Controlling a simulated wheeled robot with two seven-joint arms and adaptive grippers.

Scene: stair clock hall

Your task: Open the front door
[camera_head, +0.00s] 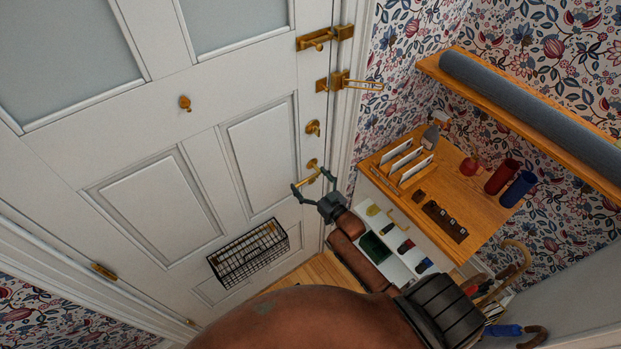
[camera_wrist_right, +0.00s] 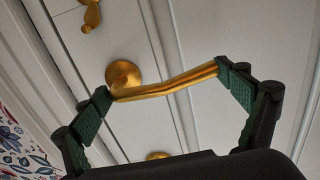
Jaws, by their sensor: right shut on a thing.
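The white front door (camera_head: 120,110) fills the left of the head view and looks closed in its frame. Its brass lever handle (camera_head: 307,180) sits low on the right edge, and shows in the right wrist view (camera_wrist_right: 165,90). My right gripper (camera_head: 314,182) is shut on the lever, one finger pad at each end of it, with the lever lying lengthwise between them. The round base of the handle (camera_wrist_right: 123,76) is visible. Above are a brass thumb-turn (camera_head: 313,127), a swing-bar latch (camera_head: 345,82) and a slide bolt (camera_head: 325,37). My left gripper is not in view.
A wire letter basket (camera_head: 248,252) hangs on the door. To the right, a wooden-topped cabinet (camera_head: 460,190) with an open drawer (camera_head: 400,270) stands close to my right arm. A shelf (camera_head: 440,70) holds a grey roll. An umbrella stand is at lower right.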

